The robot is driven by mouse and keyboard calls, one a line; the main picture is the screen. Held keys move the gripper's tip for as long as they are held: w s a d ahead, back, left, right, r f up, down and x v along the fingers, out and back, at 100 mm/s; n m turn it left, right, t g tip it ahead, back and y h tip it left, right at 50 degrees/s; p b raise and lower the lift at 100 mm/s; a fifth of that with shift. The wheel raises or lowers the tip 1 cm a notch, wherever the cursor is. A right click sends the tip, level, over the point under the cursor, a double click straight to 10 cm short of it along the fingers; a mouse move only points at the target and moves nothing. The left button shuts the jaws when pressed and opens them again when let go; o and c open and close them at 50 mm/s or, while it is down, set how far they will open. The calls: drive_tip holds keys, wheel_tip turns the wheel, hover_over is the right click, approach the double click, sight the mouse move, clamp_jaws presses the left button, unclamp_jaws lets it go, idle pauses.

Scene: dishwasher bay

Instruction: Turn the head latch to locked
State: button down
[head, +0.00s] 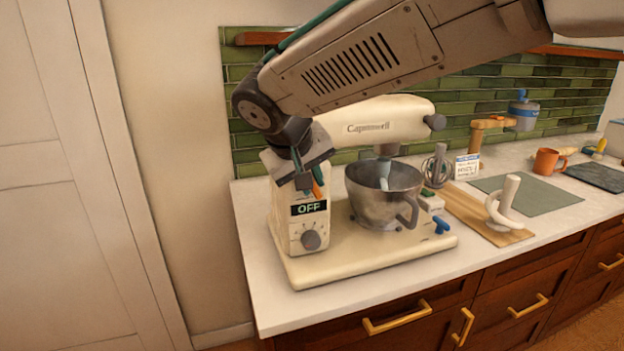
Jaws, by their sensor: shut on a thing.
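The cream stand mixer (385,120) stands on the worktop with its head lying level above a steel bowl (385,192). My gripper (308,186) points down at the mixer's column, on the left, just above a display reading OFF (309,208). It is shut on a small orange piece (317,189), which appears to be the head latch. The fingers and wrist cover most of this piece, so I cannot read its exact angle. A grey dial (311,240) sits below the display.
A blue knob (441,225) sticks out at the base's right. Green tiles back the worktop.

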drive_tip(key=n+t+h, duration=0.1)
drive_tip(key=h, duration=0.2)
drive_tip(key=f+n+t+h, duration=0.1)
drive_tip(key=t+h, duration=0.1)
drive_tip(key=h, duration=0.2)
drive_tip(key=a+n+t+h, duration=0.1)
drive_tip(key=t+h, duration=0.1)
drive_tip(key=h, duration=0.1)
drive_tip(key=shift+s+f+h, duration=0.2)
drive_tip(key=shift+f+h, duration=0.1)
drive_tip(key=shift+f, duration=0.05)
drive_tip(key=shift+n+t, duration=0.3)
drive_tip(key=c, duration=1.3)
unclamp_jaws()
drive_tip(key=shift+c, duration=0.2)
drive_tip(key=v, duration=0.7)
drive_tip(key=shift+s+a, duration=0.2)
drive_tip(key=shift+a, duration=0.15)
drive_tip(key=shift+f, duration=0.1)
